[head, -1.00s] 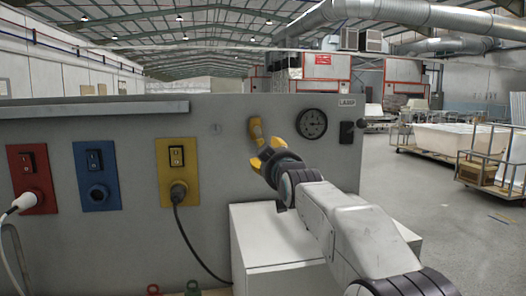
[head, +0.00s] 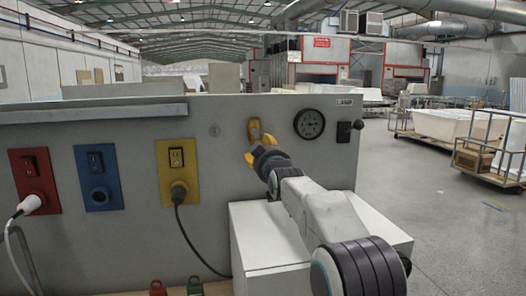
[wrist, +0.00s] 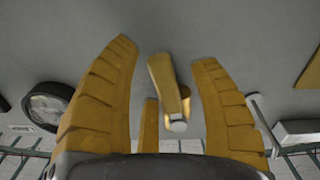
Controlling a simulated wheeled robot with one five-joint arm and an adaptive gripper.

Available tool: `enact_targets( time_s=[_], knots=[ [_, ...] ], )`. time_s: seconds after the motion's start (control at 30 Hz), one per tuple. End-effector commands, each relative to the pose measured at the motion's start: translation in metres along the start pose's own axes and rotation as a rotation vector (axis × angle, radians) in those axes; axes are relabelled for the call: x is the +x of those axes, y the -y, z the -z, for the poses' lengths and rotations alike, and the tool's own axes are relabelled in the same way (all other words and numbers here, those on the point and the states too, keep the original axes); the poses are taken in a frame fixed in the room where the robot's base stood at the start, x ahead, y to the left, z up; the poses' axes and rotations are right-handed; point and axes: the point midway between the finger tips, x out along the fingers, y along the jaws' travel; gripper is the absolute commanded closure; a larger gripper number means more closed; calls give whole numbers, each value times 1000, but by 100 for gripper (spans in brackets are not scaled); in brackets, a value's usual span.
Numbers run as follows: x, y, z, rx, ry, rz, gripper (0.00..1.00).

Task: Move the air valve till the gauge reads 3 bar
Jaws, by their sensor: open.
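The air valve is a yellow lever (head: 254,130) on the grey panel, left of the gauge. The gauge also shows at the left edge of the wrist view (wrist: 48,104). My gripper (head: 258,148) is open around the lever, with visible gaps on both sides. Its fingers partly hide the lever's lower part in the head view.
Red (head: 34,180), blue (head: 97,177) and yellow (head: 177,172) socket plates are on the panel's left, with cables plugged into the red and yellow ones. A black lamp switch (head: 343,132) is right of the gauge. A white box (head: 255,250) stands below my arm.

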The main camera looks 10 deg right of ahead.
Motion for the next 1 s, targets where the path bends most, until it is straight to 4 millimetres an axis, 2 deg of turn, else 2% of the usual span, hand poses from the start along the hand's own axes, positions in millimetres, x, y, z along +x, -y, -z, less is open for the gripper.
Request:
enact_targets(
  time_s=[0.27, 0.9, 1.0],
  knots=[
    [0, 0, 0, 0, 0, 0, 43],
    [0, 0, 0, 0, 1, 0, 100],
    [0, 0, 0, 0, 1, 0, 100]
  ],
)
